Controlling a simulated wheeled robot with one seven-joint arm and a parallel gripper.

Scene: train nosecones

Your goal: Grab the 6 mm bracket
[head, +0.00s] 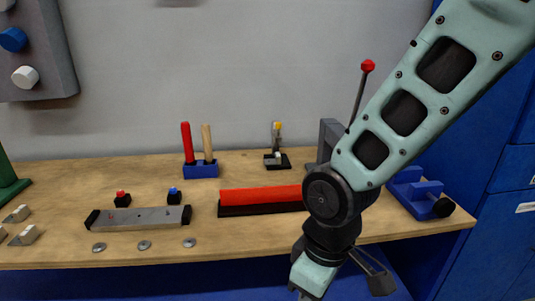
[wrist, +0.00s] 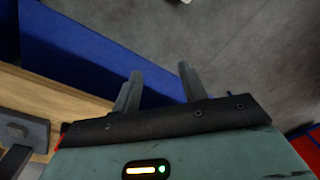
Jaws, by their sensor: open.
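Small light-metal angled pieces, which may be brackets, lie at the far left of the bench in the head view. One is farther back (head: 18,214) and one is nearer (head: 24,236). A third is partly cut off at the left edge. I cannot read any size, so I cannot tell which is 6 mm. My gripper (head: 378,276) hangs in front of the bench's front edge at the right, far from these pieces. In the wrist view its two fingers (wrist: 159,82) are apart with nothing between them, pointing past the blue bench side toward the grey floor.
The wooden bench (head: 75,185) holds a grey bar with black ends (head: 140,217), several washers, a red bar (head: 262,195), a blue stand with two handles (head: 201,171) and a blue vise (head: 418,195). A red-knobbed lever (head: 367,67) rises behind my arm. Blue cabinets stand right.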

